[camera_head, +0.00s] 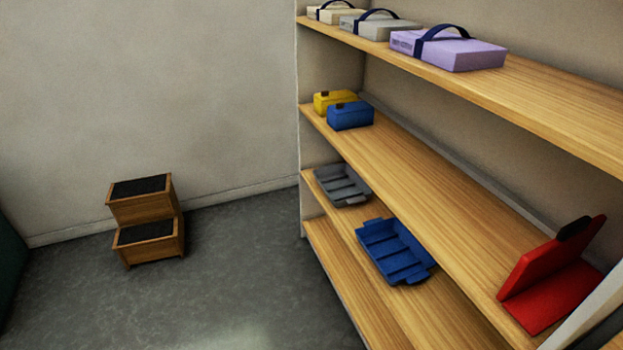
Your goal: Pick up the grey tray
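The grey tray (338,187) lies on a lower shelf of the wooden shelf unit, near its left end. It is shallow, with dividers inside and a small pale label on its front edge. Part of its far side is tucked under the shelf above. A blue tray (392,250) of similar shape lies on the same shelf, to the right and nearer. Neither of my grippers shows in the head view.
Yellow (335,101) and blue (350,116) boxes stand on the shelf above. A red stand (551,277) is at that shelf's near end. Strapped boxes, one purple (447,48), line the top shelf. A wooden step stool (147,220) stands by the wall. The floor (235,275) before the shelves is clear.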

